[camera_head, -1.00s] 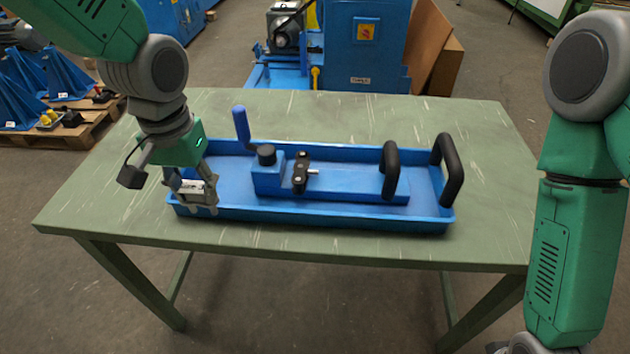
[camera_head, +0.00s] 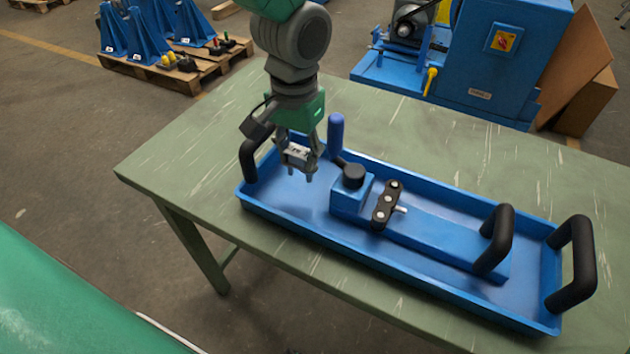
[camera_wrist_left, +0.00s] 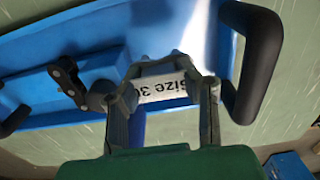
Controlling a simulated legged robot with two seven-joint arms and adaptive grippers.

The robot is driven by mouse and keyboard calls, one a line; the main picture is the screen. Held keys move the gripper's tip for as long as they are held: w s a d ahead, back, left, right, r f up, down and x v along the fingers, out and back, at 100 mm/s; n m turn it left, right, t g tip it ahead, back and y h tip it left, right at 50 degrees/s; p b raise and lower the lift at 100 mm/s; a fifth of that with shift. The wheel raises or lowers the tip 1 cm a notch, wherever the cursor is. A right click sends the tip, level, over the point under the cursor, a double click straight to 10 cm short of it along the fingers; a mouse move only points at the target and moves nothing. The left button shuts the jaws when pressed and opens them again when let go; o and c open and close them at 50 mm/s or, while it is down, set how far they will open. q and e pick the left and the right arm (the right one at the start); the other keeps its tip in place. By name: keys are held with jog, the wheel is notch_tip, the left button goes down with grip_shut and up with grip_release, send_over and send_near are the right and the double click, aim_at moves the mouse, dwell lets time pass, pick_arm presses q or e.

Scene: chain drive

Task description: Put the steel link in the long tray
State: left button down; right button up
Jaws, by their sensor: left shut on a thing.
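The steel link (camera_head: 297,154) is a small silver piece with a white label. It is between the fingers of my left gripper (camera_head: 300,174), which is shut on it. In the head view they are over the left end of the long blue tray (camera_head: 400,293); the exact height above its floor is hard to tell. My right gripper is not in view.
A blue tool with a black knob (camera_head: 354,176), blue lever (camera_head: 336,133) and black link (camera_head: 388,205) lies in the tray, right of my gripper. Black handles (camera_head: 575,265) rise at the tray ends. The left tray floor is bare. The green table (camera_head: 200,170) is clear around it.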

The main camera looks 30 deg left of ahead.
pick_arm(q)
jog(key=f, duration=0.3)
jog(key=shift+w+a+f, duration=0.35)
jog(key=shift+a+f, duration=0.05)
jog(key=f, duration=0.2)
jog(key=f+b, duration=0.1)
jog(key=shift+s+d, duration=0.25)
jog(key=shift+d, duration=0.15)
jog(key=shift+w+d+f, duration=0.1)
jog(key=shift+w+d, duration=0.05)
jog(key=shift+w, duration=0.05)
jog(key=shift+s, duration=0.1)
jog(key=c, duration=1.3)
grip_release()
jog(key=shift+a+f, duration=0.1)
jog(key=shift+a, duration=0.2)
jog(key=shift+o, duration=0.7)
jog(key=shift+a, duration=0.1)
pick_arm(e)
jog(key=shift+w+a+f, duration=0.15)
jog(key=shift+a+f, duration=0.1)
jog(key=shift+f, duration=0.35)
